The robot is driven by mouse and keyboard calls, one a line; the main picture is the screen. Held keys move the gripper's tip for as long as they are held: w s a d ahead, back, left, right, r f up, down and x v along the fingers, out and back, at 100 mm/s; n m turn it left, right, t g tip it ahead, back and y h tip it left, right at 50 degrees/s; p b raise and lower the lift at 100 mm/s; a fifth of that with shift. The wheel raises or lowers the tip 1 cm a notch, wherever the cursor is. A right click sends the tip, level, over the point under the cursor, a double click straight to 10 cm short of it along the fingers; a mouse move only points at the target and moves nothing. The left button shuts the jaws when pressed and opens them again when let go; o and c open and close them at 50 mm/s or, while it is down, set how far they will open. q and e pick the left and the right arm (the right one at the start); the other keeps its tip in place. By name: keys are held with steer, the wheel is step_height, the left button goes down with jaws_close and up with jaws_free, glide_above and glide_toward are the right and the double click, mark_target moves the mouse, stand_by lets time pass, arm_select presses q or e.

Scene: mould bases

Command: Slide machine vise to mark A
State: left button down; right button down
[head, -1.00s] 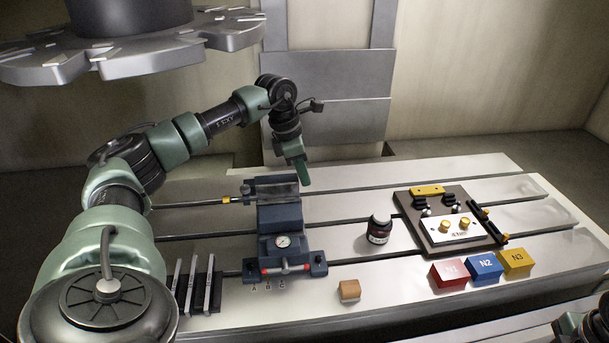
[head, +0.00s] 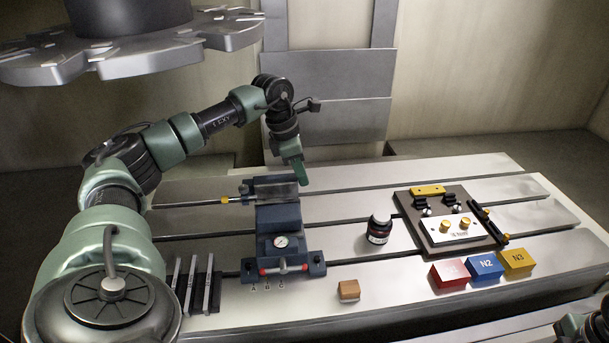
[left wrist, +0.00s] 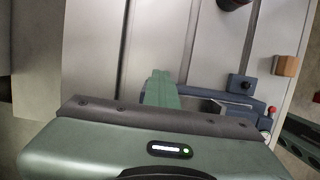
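The blue machine vise (head: 280,218) stands upright on the slotted table, left of its middle, with a round dial and a red-ended bar at its front. Letters A (head: 254,288), B and C are marked on the table just in front of it, A leftmost. My left gripper (head: 302,173) points down at the right side of the vise's rear jaw; I cannot tell whether it touches. In the left wrist view its green fingers (left wrist: 161,89) are together beside the vise (left wrist: 232,98), with nothing seen between them.
A dark jar (head: 379,230) and an orange-brown block (head: 349,290) stand right of the vise. A fixture plate (head: 412,215) and red, blue (head: 485,265) and yellow blocks lie farther right. A slotted rack (head: 214,295) with upright bars is close on the left.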

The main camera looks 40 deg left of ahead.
mark_target(289, 178)
arm_select(q)
steer(key=shift+s+a+f, duration=0.15)
steer(key=shift+s+a, duration=0.3)
steer(key=shift+s, duration=0.1)
arm_select(e)
steer(key=shift+s+a, duration=0.1)
arm_select(q)
steer(key=shift+s+a, duration=0.55)
steer(key=shift+s, duration=0.15)
arm_select(e)
steer(key=shift+f, duration=0.1)
stand_by(0.6)
